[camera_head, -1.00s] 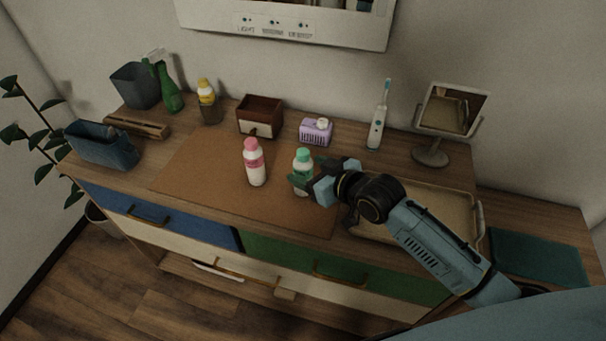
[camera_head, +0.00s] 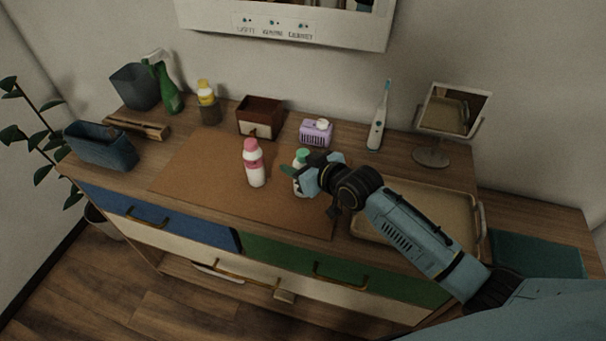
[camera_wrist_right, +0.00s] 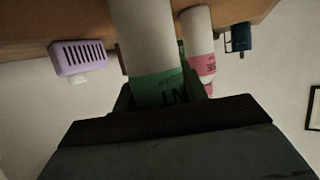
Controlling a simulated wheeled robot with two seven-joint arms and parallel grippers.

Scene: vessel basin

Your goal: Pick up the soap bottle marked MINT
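The MINT soap bottle (camera_head: 301,160) is white with a green cap and stands upright on the brown mat. In the right wrist view the bottle (camera_wrist_right: 148,35) appears upside down, close up, with a green label ending in "NT". My right gripper (camera_head: 303,177) is at this bottle, with its fingers on either side of the body. The dark fingers (camera_wrist_right: 160,95) hide part of the label, and whether they press on it is not clear. A white bottle with a pink cap and pink label (camera_head: 254,165) stands left of it. My left gripper is not in view.
Behind the mat (camera_head: 205,165) stand a small wooden drawer box (camera_head: 258,128), a lilac soap box (camera_head: 315,137) and a toothbrush (camera_head: 377,128). A tray (camera_head: 440,200) lies under my right arm, with a mirror (camera_head: 445,112) behind. The mat's left part is clear.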

